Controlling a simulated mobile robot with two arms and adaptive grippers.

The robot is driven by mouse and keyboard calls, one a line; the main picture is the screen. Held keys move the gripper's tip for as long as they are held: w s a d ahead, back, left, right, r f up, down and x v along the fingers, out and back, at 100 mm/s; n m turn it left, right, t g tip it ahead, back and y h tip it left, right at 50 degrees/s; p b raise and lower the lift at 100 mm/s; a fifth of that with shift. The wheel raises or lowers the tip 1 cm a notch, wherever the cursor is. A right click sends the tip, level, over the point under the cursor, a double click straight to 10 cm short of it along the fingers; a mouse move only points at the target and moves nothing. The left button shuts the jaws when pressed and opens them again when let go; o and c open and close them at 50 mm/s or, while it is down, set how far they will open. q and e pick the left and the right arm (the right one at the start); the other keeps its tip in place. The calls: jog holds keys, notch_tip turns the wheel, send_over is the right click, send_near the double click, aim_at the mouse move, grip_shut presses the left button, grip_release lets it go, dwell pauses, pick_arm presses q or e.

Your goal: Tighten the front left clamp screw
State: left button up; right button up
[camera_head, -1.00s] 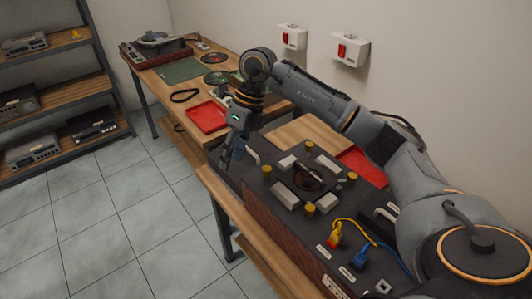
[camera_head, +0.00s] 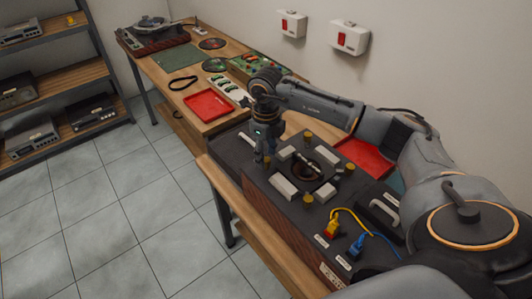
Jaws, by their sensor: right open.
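A dark test deck with wooden sides (camera_head: 290,222) lies on the near bench. On its top are a round dark centre part with a ring (camera_head: 312,165), pale grey clamp blocks (camera_head: 284,187) around it, and brass-yellow clamp screws. One screw (camera_head: 308,199) is on the near side, one (camera_head: 350,167) on the right and one (camera_head: 308,137) at the back. My right gripper (camera_head: 266,164) points down at the deck's left side, where the left screw is mostly hidden behind it. Its fingers are open; contact with a screw cannot be told. My left gripper is not in view.
Yellow and blue plugs with cables (camera_head: 332,228) stand at the deck's near right. A red tray (camera_head: 208,105) and a black loop (camera_head: 183,83) lie on the far bench, with a turntable (camera_head: 155,36) beyond. Shelves (camera_head: 60,75) stand at left. The floor is clear.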

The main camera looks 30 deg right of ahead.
jog(key=shift+f, duration=0.7)
grip_shut()
